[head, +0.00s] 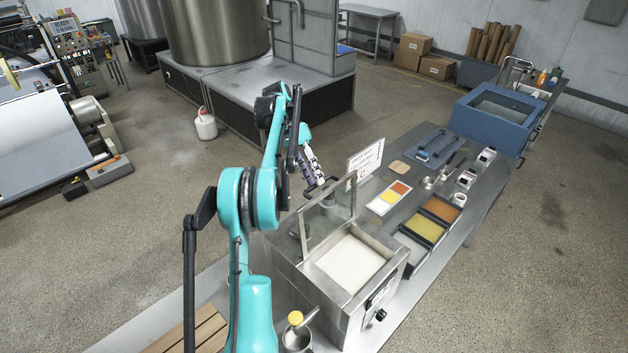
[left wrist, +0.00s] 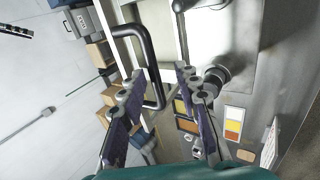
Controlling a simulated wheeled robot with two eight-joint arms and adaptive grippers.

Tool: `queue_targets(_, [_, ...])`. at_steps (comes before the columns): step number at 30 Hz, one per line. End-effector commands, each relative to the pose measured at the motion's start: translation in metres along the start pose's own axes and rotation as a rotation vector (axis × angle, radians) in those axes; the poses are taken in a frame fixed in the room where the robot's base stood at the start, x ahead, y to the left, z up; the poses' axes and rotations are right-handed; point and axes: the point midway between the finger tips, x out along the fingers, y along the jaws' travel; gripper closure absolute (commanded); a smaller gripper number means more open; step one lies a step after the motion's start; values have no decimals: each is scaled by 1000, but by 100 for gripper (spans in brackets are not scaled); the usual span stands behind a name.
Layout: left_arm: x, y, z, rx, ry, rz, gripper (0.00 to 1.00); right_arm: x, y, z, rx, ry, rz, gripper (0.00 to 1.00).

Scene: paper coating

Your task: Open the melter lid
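The melter (head: 318,296) is a steel box with white material showing in its open top. Its lid (head: 329,214) stands raised at the box's back edge. My left gripper (head: 317,174) is behind the raised lid, with its fingers pointing down toward it. In the left wrist view the fingers (left wrist: 160,74) are apart. A dark bent handle (left wrist: 152,70) shows between and beyond the fingers, partly hidden by the left one. I cannot tell whether the fingers touch it. My right gripper is not in view.
A white sign (head: 365,160) stands just right of the lid. Colour swatches (head: 390,198) and trays (head: 425,228) lie on the bench to the right. A cup with a yellow-tipped tool (head: 296,319) stands by the melter's near left corner.

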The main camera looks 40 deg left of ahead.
Motion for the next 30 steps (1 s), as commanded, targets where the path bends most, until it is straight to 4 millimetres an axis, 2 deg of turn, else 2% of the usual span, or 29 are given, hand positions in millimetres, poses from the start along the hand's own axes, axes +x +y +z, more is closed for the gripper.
queue_targets(6, [-37, 1, 0, 0, 1, -1, 68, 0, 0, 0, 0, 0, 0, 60])
queue_targets(12, [-56, 1, 0, 0, 1, -1, 68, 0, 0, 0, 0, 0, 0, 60])
queue_targets(30, [-61, 2, 1, 0, 1, -2, 68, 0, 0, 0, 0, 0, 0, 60])
